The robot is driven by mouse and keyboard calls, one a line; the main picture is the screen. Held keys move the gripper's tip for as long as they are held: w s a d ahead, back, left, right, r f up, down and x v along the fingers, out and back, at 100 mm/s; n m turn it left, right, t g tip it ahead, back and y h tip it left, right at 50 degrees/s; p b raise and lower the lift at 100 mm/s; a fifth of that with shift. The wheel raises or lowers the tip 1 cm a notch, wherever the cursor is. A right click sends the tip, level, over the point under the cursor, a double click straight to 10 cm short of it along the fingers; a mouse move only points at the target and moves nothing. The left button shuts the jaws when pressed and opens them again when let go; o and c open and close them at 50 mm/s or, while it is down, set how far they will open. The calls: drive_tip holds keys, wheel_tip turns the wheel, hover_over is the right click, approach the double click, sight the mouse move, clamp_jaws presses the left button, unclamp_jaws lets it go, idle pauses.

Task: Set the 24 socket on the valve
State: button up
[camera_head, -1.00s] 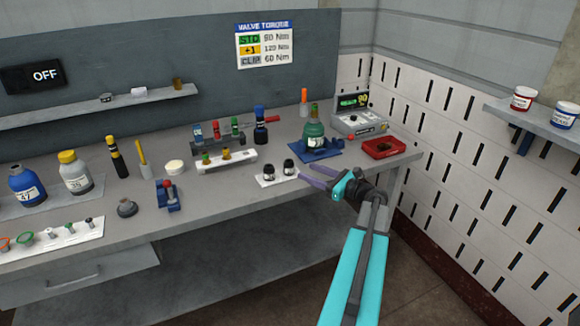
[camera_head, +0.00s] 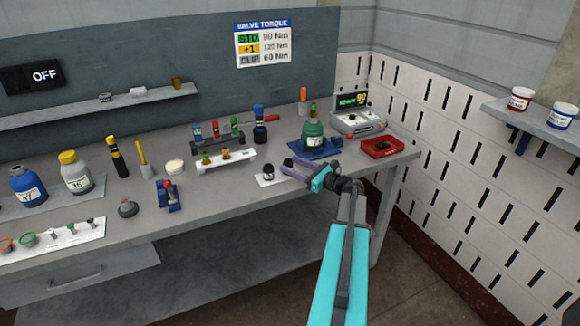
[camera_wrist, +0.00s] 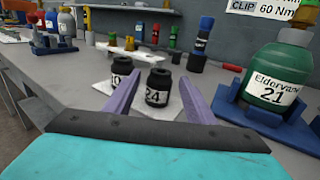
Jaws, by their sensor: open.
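The black 24 socket (camera_wrist: 158,87) stands upright on a white plate (camera_wrist: 178,112) in the wrist view, its number facing me. My gripper (camera_head: 292,168) is open at the plate, with its purple fingers on either side of the 24 socket; I cannot tell whether they touch it. In the head view my gripper largely hides that socket. A second black socket (camera_wrist: 122,73), its number partly covered by a finger, stands just left; it also shows in the head view (camera_head: 268,173). The green bottle (camera_head: 313,133) with the valve (camera_head: 313,109) on top stands on a blue base.
A torque device (camera_head: 358,120) with a lit display and a red tray (camera_head: 382,147) are right of the bottle. A white rack (camera_head: 226,160) with small fittings lies left of the sockets. The blue base (camera_wrist: 262,118) is close to my right finger.

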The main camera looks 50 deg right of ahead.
drive_tip(key=shift+w+a+p, duration=0.2)
drive_tip(key=shift+w+p, duration=0.4)
drive_tip(key=shift+w, duration=0.7)
drive_tip(key=shift+w+a+p, duration=0.15)
drive_tip(key=shift+w+p, duration=0.4)
drive_tip(key=shift+w, duration=0.7)
drive_tip(key=c, duration=1.2)
drive_tip(key=shift+r+b, duration=0.65)
drive_tip(key=shift+r, duration=1)
drive_tip(key=s+r+b, duration=0.1)
drive_tip(key=s+b, duration=0.3)
drive_tip(key=s, duration=1.2)
drive_tip(key=shift+r, duration=0.3)
